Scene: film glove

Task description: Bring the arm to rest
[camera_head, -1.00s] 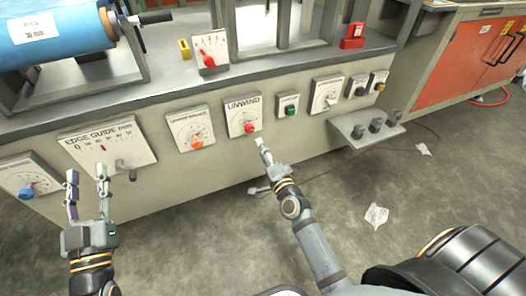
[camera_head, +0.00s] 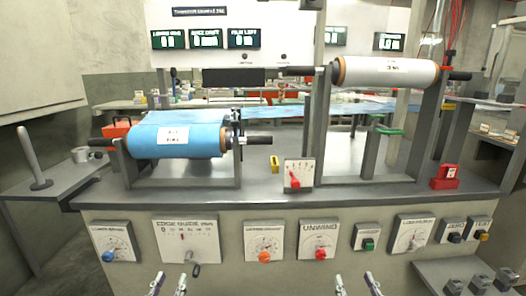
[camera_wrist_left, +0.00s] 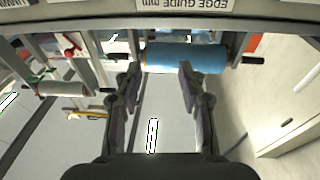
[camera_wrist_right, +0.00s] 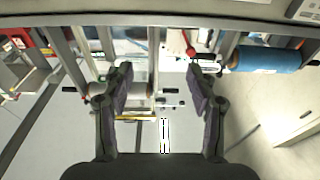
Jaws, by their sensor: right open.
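My left gripper (camera_head: 170,278) shows at the bottom of the head view, its two fingertips apart below the edge guide panel (camera_head: 186,240). In the left wrist view its fingers (camera_wrist_left: 160,68) are spread with nothing between them. Most of both arms is out of view.
A grey shelf (camera_head: 440,275) juts out at lower right. A side table (camera_head: 40,185) stands at left.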

